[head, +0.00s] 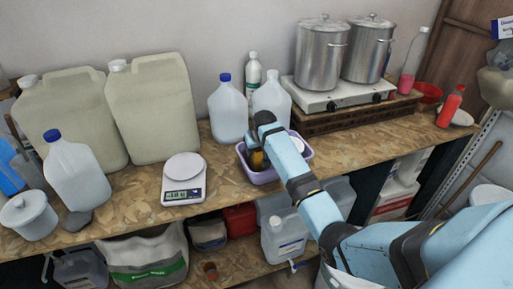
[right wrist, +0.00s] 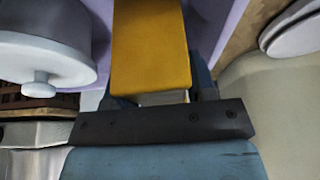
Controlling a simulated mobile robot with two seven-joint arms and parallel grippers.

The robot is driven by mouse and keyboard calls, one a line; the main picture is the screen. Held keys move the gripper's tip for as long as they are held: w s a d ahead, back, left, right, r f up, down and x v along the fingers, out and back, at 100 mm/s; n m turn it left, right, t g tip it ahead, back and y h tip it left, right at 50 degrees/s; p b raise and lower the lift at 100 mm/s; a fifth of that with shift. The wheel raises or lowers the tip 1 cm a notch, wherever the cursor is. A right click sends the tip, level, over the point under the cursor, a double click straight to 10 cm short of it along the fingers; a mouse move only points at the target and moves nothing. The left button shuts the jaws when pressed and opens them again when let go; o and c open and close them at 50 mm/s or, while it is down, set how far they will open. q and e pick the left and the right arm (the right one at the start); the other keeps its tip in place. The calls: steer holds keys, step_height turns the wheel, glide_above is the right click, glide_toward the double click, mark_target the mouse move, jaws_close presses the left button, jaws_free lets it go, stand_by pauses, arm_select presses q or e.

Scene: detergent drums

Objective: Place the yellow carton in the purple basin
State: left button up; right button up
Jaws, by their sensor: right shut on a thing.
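The purple basin (head: 262,178) stands on the wooden bench, right of the white scale. My right gripper (head: 256,147) reaches down over the basin and is shut on the yellow carton (head: 258,161). In the right wrist view the carton (right wrist: 150,45) is held between the fingers (right wrist: 163,92), with purple basin wall (right wrist: 217,22) beside it. The carton is within the basin's outline; I cannot tell whether it touches the basin floor. My arm hides part of the basin. My left gripper is out of view.
A white lidded pot (right wrist: 45,50) is close beside the carton and partly shows in the basin. White jugs (head: 228,112) stand behind the basin. The scale (head: 184,178) is to the left. Steel pots (head: 321,55) on a hotplate are behind right. Bare bench lies right of the basin.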

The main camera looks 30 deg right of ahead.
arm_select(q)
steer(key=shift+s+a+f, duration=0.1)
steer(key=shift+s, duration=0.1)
arm_select(e)
steer(key=o, duration=0.7)
steer(key=shift+f, duration=0.15)
steer(key=o, duration=0.4)
steer(key=shift+c, duration=0.2)
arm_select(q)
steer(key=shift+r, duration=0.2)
